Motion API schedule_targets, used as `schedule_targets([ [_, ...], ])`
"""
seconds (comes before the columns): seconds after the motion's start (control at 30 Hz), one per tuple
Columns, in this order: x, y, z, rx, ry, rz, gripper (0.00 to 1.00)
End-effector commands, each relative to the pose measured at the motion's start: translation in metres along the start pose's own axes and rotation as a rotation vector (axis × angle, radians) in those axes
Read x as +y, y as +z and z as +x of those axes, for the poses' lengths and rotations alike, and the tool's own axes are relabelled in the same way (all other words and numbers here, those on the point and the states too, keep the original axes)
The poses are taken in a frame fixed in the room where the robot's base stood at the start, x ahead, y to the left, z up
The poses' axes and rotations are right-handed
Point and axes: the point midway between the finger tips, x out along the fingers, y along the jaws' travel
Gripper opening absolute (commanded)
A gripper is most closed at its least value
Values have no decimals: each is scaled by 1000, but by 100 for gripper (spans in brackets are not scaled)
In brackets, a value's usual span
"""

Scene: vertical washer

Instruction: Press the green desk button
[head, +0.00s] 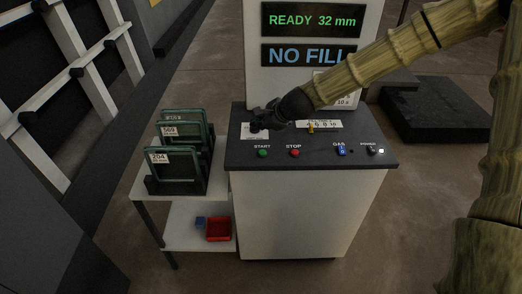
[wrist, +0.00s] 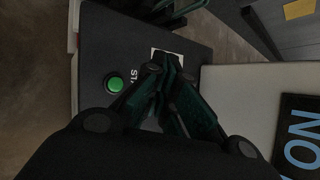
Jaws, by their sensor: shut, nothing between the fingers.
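The green START button (head: 263,153) sits near the front left of the dark desk top (head: 220,160), beside the red STOP button (head: 294,153). In the wrist view the green button (wrist: 114,84) lies to the left of the fingers, with its label partly hidden by them. My gripper (head: 258,124) is above the left part of the desk, behind the green button and apart from it. In the wrist view its fingers (wrist: 168,72) are shut together and hold nothing.
A screen panel (head: 313,80) reading READY 32 mm and NO FILL stands at the back of the desk. A blue GAS switch (head: 341,150) and a POWER switch (head: 371,150) are at the right. A rack of dark-green frames (head: 178,172) stands at the left.

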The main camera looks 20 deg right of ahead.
Motion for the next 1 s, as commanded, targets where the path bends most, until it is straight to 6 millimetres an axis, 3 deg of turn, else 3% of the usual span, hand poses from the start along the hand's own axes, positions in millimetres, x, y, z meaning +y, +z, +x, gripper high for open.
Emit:
schedule_targets([
  [0.37, 4, -4, 5, 1, 0, -1, 0],
  [1.0, 37, -36, 51, 0, 1, -3, 0],
])
